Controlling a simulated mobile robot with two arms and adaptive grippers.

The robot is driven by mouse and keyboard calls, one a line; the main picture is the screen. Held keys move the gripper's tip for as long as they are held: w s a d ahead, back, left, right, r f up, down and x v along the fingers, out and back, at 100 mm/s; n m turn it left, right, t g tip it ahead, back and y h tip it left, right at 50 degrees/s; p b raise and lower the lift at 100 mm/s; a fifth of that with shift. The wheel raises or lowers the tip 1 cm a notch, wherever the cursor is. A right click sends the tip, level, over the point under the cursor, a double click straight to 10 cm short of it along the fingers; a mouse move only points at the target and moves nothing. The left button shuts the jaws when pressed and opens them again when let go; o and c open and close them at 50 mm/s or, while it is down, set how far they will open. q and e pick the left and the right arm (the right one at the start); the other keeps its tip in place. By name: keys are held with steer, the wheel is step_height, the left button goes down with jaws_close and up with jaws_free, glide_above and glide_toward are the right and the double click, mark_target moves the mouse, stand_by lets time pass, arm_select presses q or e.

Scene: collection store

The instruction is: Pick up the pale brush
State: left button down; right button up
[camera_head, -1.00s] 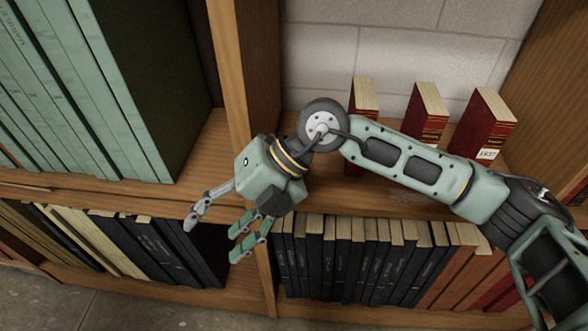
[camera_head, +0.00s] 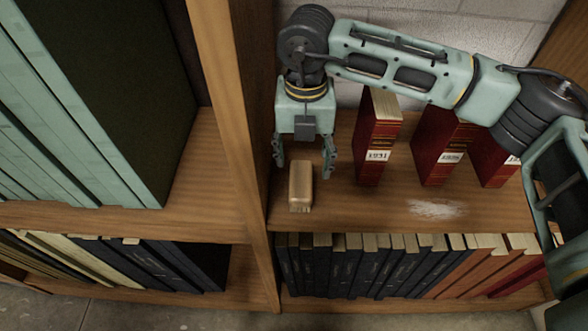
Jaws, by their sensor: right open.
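The pale brush (camera_head: 301,186) is a small tan block with bristles at its lower end, lying on the wooden shelf near the upright divider. My right gripper (camera_head: 304,168) reaches down from above with its fingers spread open to either side of the brush's far end. I cannot tell whether a finger touches it. My left gripper is not in view.
Red books stand on the same shelf (camera_head: 340,208) to the right of the gripper, the nearest one (camera_head: 381,135) close to it. A wooden divider (camera_head: 228,95) stands close on the left. A white powdery patch (camera_head: 437,209) lies on the shelf's front right. Dark books (camera_head: 345,266) fill the shelf below.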

mark_target(301, 179)
steer(key=f+p, duration=0.1)
steer(key=s+f+p, duration=0.1)
steer(key=f, duration=0.1)
steer(key=shift+s+f, duration=0.15)
steer(key=shift+s, duration=0.05)
step_height(301, 179, down, 4)
steer(key=shift+a+r+p, duration=0.15)
steer(key=shift+r+p, duration=0.05)
steer(key=shift+p, duration=0.6)
steer(key=shift+w+f, duration=0.1)
steer(key=shift+f, duration=0.1)
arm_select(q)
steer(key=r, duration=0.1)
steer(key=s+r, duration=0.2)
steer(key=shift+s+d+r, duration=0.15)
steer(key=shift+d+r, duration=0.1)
arm_select(e)
steer(key=c, duration=1.3)
